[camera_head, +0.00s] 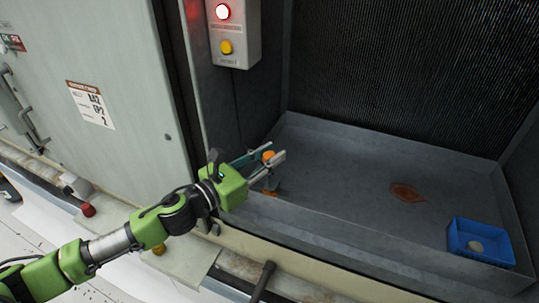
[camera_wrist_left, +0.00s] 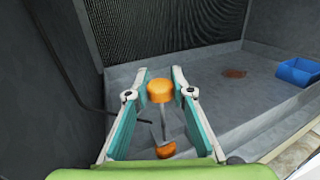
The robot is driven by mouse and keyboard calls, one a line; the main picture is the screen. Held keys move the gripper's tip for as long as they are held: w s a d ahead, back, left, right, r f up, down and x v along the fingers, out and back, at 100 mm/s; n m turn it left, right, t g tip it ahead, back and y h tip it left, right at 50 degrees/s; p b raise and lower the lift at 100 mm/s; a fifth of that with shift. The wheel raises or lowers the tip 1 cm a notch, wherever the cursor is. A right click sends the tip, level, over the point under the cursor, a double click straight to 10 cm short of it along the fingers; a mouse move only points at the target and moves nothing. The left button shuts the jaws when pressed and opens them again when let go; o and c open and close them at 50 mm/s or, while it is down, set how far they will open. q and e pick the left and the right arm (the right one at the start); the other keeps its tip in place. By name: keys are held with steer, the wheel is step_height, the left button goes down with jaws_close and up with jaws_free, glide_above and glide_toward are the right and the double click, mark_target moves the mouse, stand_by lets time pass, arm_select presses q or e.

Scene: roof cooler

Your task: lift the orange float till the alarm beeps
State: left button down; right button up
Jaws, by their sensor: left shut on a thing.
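The orange float (camera_head: 268,156) is in the near left corner of the grey tray. In the left wrist view its rounded orange top (camera_wrist_left: 160,90) sits between my fingertips, with a thin rod and a second orange part (camera_wrist_left: 164,149) below. My left gripper (camera_head: 275,153) is shut on the float, one finger on each side of its top; it also shows in the left wrist view (camera_wrist_left: 161,84). My right gripper is out of view.
The grey tray (camera_head: 340,150) has a raised front rim close to my arm. A rust-brown stain (camera_head: 408,193) marks its floor, and a blue bin (camera_head: 480,241) with a pale round thing stands at the right. A dark finned panel (camera_head: 410,70) rises behind.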

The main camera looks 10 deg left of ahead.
arm_select(q)
steer(key=c, duration=1.8)
jaws_free()
steer(key=shift+o, duration=0.2)
steer(key=shift+s+a+f, duration=0.1)
steer(key=shift+s+a, duration=0.25)
steer(key=shift+s, duration=0.1)
steer(key=v, duration=1.1)
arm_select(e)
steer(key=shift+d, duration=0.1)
